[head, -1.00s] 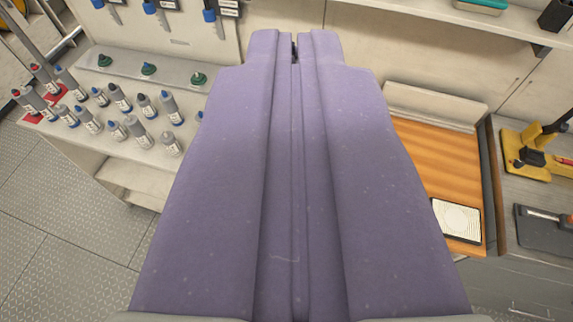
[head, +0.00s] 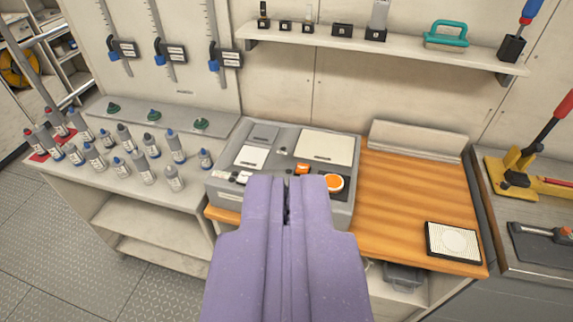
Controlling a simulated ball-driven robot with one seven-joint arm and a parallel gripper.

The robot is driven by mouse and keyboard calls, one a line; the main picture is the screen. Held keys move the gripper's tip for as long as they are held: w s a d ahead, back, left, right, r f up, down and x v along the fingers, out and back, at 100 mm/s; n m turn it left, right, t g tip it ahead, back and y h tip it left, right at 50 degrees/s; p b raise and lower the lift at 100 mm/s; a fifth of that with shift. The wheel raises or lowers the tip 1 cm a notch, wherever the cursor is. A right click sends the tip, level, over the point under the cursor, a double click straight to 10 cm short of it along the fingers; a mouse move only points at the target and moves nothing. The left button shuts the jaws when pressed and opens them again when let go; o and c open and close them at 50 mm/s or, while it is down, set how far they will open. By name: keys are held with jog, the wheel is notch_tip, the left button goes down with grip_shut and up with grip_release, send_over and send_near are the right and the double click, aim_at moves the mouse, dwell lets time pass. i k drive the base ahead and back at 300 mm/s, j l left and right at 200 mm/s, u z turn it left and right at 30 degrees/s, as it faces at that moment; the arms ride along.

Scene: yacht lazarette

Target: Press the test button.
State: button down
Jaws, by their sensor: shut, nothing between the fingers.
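A grey control box (head: 345,210) with a sloped top sits on the wooden bench top. Labels are too small to read, so I cannot tell which control is the test button. My purple gripper (head: 287,183) is shut and empty. Its tips overlap the box's front in the picture, just left of the round orange button, and hide part of the front. I cannot tell whether they touch it.
Several bottles (head: 145,172) stand on the left counter. Green-knobbed fittings (head: 154,117) are behind them. A wall shelf (head: 400,50) hangs above; a yellow tool (head: 513,172) is far right.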

aim_at(244, 177)
jog(key=l+u, duration=0.45)
jog(key=l, duration=0.75)
jog(key=j+z, duration=0.25)
jog(key=j, duration=0.35)
jog(key=j+z, duration=0.25)
jog(key=j, duration=0.4)
jog(key=j+z, duration=0.2)
jog(key=j, duration=0.4)
jog(key=k+j+z, duration=0.25)
jog(key=j, duration=0.35)
jog(key=i, duration=0.1)
